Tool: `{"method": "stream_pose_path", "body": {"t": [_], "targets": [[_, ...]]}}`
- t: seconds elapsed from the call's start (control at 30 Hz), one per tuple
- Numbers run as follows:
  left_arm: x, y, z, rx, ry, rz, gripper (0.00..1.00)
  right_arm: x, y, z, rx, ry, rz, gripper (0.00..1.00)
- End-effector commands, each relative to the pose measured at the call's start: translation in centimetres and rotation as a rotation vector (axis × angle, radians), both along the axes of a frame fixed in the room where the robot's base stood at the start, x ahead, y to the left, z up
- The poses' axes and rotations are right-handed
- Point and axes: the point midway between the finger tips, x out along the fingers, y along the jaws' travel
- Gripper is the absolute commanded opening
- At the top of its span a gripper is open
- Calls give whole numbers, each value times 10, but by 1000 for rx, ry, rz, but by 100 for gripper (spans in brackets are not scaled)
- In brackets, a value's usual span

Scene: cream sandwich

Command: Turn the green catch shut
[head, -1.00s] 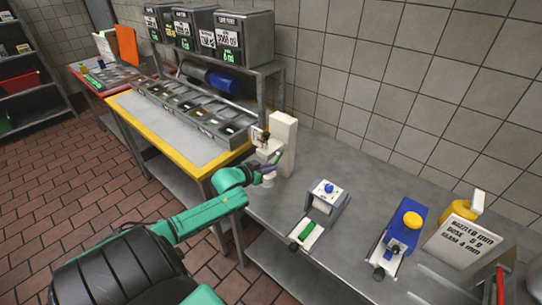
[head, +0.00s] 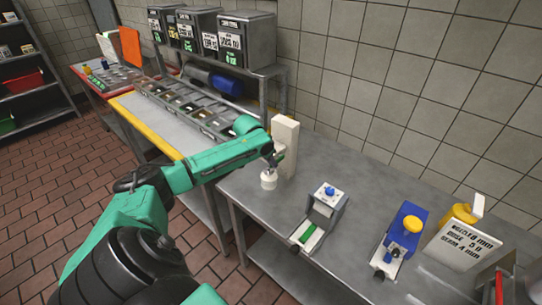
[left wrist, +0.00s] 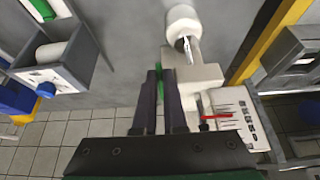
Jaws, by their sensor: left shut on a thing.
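A white upright machine (head: 285,135) with a white round cup or nozzle (head: 269,181) at its front stands on the steel bench. In the left wrist view its white body (left wrist: 205,75) and round part (left wrist: 184,22) are close to my fingers. My left gripper (left wrist: 161,78) is at its side, with two dark fingers close together. A narrow strip of the green catch (left wrist: 160,96) shows between them, and they are shut on it. Most of the catch is hidden by the fingers. In the head view my gripper (head: 277,160) is partly hidden by my arm. My right gripper is not in view.
A grey device (head: 325,203) with a blue knob and green strip stands to the right, then a blue device (head: 403,238) with a yellow knob. A lettered card (head: 460,247) is beyond. A yellow-edged table (head: 150,127) with bins is at left. Bare bench (head: 370,185) lies behind the devices.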

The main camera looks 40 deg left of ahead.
Motion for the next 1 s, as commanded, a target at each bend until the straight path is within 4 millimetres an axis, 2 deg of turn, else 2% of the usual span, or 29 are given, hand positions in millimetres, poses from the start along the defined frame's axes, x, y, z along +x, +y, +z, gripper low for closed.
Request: {"method": "stream_pose_path", "body": {"t": [0.43,0.53,1.0], "targets": [[0,0,0,-1,14,1,0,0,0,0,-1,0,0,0],[0,0,0,-1,14,1,39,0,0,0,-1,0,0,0],[1,2,2,4,10,3,39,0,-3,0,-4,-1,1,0]]}}
